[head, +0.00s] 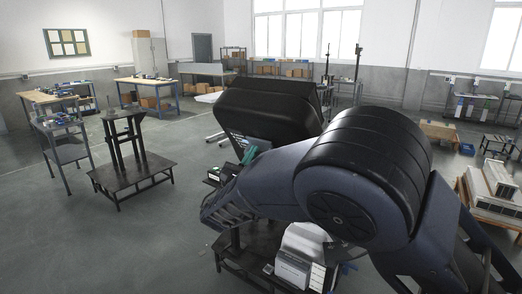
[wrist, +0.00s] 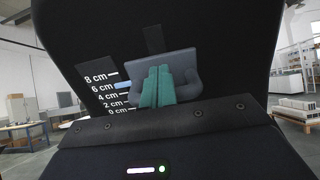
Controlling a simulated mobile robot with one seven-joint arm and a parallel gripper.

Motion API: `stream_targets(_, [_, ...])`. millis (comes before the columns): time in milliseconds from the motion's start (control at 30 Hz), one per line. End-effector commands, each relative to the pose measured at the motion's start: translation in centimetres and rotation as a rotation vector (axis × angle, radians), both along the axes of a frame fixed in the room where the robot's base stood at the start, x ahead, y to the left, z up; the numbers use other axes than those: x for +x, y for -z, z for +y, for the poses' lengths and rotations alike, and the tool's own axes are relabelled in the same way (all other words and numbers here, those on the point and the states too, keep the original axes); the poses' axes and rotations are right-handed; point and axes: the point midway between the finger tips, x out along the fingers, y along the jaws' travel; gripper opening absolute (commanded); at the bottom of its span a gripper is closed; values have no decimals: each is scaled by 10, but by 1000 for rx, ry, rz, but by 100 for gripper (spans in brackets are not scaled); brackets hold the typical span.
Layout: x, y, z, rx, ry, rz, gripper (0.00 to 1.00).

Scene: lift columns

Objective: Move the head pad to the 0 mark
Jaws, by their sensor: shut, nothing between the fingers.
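A grey head pad (wrist: 188,67) sits on a dark upright panel in the wrist view. A light blue pointer (wrist: 124,84) at its left is near the 6 cm line of a white scale (wrist: 101,92) running from 8 cm at the top to 0 cm at the bottom. My gripper (wrist: 157,88) has teal fingers, shut together and empty, in front of the pad; I cannot tell whether they touch it. In the head view my gripper (head: 248,155) is at the lower front of the large black unit (head: 268,105); my arm hides part of it, and the pad cannot be made out.
A dark ledge with screws (wrist: 150,121) crosses below the scale in the wrist view. In the head view a low stand with an upright frame (head: 130,170) is at the left, and a workbench (head: 148,82) is behind. The grey floor at the lower left is clear.

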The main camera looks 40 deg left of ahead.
Motion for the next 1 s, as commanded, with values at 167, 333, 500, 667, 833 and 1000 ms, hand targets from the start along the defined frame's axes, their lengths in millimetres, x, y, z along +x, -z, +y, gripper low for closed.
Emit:
stream_targets(167, [1, 2, 0, 0, 0, 0, 0])
stream_targets(333, [3, 4, 0, 0, 0, 0, 0])
stream_targets(500, [4, 6, 0, -1, 1, 1, 0])
stream_targets(667, [6, 8, 0, -1, 1, 1, 0])
stream_targets(833, [7, 9, 0, -2, 1, 1, 0])
stream_targets(1000, [8, 11, 0, -2, 1, 1, 0])
